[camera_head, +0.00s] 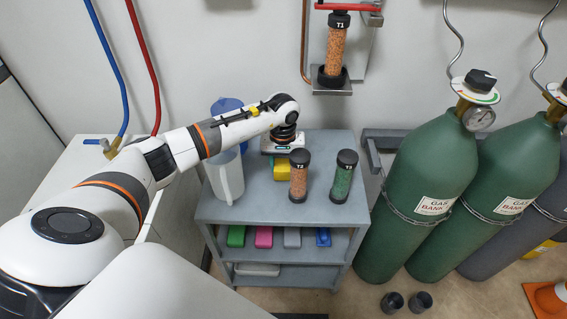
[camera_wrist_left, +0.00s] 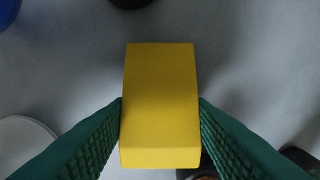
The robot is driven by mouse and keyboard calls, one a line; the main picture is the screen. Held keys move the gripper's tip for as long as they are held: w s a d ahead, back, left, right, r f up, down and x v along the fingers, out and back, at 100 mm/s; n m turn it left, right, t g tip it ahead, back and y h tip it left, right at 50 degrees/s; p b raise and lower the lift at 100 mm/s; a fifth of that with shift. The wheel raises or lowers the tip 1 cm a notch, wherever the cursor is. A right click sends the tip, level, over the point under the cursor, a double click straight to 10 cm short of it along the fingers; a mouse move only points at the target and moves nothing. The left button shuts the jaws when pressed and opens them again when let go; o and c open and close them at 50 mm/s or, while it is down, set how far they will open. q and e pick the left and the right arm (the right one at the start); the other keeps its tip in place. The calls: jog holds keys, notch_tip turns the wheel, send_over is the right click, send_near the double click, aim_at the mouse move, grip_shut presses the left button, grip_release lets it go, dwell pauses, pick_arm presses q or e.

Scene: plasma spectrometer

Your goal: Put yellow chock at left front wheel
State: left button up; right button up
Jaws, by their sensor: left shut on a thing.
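The yellow chock (camera_head: 281,171) is a yellow block at the top of the grey cart (camera_head: 245,207), just behind the T2 tube. My left gripper (camera_head: 282,158) points down over it with its fingers largely hidden. In the left wrist view the chock (camera_wrist_left: 160,100) sits between the two green ribbed finger pads, which touch its sides. Grey surface lies below it; I cannot tell whether the chock rests on it or is lifted clear. No wheel can be made out. My right gripper is not in view.
The orange T2 tube (camera_head: 299,177) and green tube (camera_head: 344,177) stand close on the right. A white jug (camera_head: 226,178) and blue container (camera_head: 226,106) are on the left. Green gas cylinders (camera_head: 420,195) stand right of the cart. Small coloured items fill its middle shelf.

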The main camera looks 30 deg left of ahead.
pick_arm(q)
jog(key=shift+w+f, duration=0.2)
jog(key=o, duration=0.9)
jog(key=shift+w, duration=0.15)
jog(key=shift+o, duration=0.7)
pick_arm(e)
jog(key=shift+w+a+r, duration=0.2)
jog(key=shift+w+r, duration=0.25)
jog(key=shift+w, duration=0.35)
pick_arm(q)
jog(key=shift+r, duration=0.1)
